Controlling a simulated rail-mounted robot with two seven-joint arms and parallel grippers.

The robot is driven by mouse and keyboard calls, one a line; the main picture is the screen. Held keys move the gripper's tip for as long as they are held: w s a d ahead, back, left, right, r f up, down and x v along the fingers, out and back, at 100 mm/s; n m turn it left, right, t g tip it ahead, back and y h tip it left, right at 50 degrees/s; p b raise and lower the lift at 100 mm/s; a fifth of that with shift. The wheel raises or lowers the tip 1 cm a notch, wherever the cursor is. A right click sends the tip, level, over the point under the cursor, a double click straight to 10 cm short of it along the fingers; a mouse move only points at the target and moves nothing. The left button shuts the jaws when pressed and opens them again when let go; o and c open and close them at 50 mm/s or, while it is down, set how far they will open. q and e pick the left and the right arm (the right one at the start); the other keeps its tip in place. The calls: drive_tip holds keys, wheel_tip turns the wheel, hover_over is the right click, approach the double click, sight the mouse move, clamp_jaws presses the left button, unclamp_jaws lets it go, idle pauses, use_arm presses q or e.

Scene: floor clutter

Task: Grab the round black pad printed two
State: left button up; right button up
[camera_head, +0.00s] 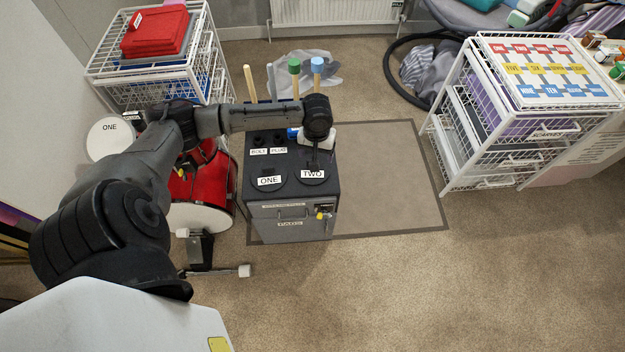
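The round black pad printed TWO (312,180) lies on top of a dark box-shaped cabinet (290,222), at the right of its front edge. My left arm reaches in from the left, and my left gripper (314,164) points down just over the far part of this pad. The fingertips are small and dark against the black pad, so I cannot tell whether they touch it or how far apart they are. A similar round black pad printed ONE (269,182) lies to its left. My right gripper is not in view.
Behind the pads are labels BOLT (259,152) and PLUG (279,150), and a blue-and-white item (318,138). Pegs with green (294,66) and blue (317,65) tops stand behind. A red drum (207,190) stands left; wire drawers (480,130) stand right. Carpet is clear front right.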

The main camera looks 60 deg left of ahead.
use_arm(q)
drive_tip(key=w+a+f+n+b, duration=0.1)
drive_tip(key=a+n+b, duration=0.15)
drive_tip(key=a, duration=0.25)
drive_tip(key=b, duration=0.4)
approach(303, 174)
drive_tip(key=w, duration=0.1)
drive_tip(key=w+f, duration=0.1)
drive_tip(key=w, duration=0.2)
drive_tip(key=shift+f, duration=0.35)
drive_tip(key=f+b, duration=0.2)
drive_tip(key=f, duration=0.1)
drive_tip(key=f+b, duration=0.1)
drive_tip(key=shift+w+a+f, duration=0.2)
drive_tip(key=shift+w+a, duration=0.1)
drive_tip(key=shift+a, duration=0.05)
drive_tip(key=shift+f, duration=0.35)
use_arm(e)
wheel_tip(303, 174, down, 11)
use_arm(q)
drive_tip(key=c, duration=1.1)
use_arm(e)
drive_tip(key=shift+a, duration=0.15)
